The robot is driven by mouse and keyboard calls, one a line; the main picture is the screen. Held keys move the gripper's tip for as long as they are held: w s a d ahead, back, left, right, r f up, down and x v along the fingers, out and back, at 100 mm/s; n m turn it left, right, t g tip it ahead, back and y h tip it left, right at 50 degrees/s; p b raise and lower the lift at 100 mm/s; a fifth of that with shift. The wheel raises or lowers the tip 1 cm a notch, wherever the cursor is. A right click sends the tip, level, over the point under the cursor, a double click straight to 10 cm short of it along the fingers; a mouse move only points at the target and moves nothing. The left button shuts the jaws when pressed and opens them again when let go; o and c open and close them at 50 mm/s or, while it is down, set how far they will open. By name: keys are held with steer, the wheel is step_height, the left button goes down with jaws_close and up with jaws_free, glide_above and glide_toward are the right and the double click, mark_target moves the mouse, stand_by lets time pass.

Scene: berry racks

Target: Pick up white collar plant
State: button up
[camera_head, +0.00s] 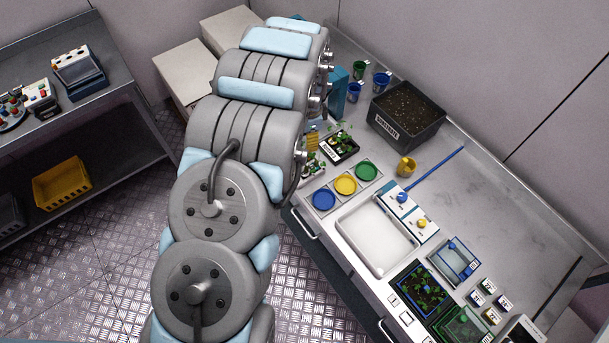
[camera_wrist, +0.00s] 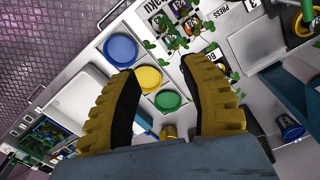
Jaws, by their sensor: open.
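My gripper (camera_wrist: 165,68) is open, with two yellow ribbed fingers apart and nothing between them. Several small leafy plants in collars stand beyond the fingertips at the top of the wrist view. One plant with a pale, whitish collar (camera_wrist: 160,20) is at the left of this group. A purple collar (camera_wrist: 180,8) and a reddish collar (camera_wrist: 191,25) are beside it. Leaves partly cover the collars, and their exact colours are hard to tell. In the head view, my arm hides most of the gripper and part of the plants (camera_head: 312,166).
Blue (camera_head: 323,199), yellow (camera_head: 346,184) and green (camera_head: 367,171) round dishes lie near the plants. A white tray (camera_head: 350,229), a dark soil bin (camera_head: 432,136) and a small yellow cup (camera_head: 405,167) share the bench. The bench's back right is mostly clear.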

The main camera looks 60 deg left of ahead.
step_height(320, 180, down, 3)
steer(key=b, duration=0.3)
steer(key=p, duration=0.3)
glide_toward(306, 167)
steer(key=shift+w+d+f, duration=0.15)
steer(key=shift+d+f, duration=0.05)
steer(key=shift+f, duration=1.1)
steer(key=shift+w+d+f, duration=0.1)
steer(key=shift+d+f, duration=0.05)
steer(key=shift+f, duration=1.1)
steer(key=shift+f, duration=0.1)
steer(key=shift+s+a+f+p, duration=0.15)
steer(key=shift+f+p, duration=0.1)
steer(key=shift+f, duration=0.45)
steer(key=shift+s+a+f+p, duration=0.1)
steer(key=shift+f+p, duration=0.15)
steer(key=shift+f, duration=0.45)
steer(key=shift+a+f, duration=0.1)
steer(key=shift+f, duration=0.7)
steer(key=shift+s+f, duration=0.15)
steer(key=shift+f, duration=0.25)
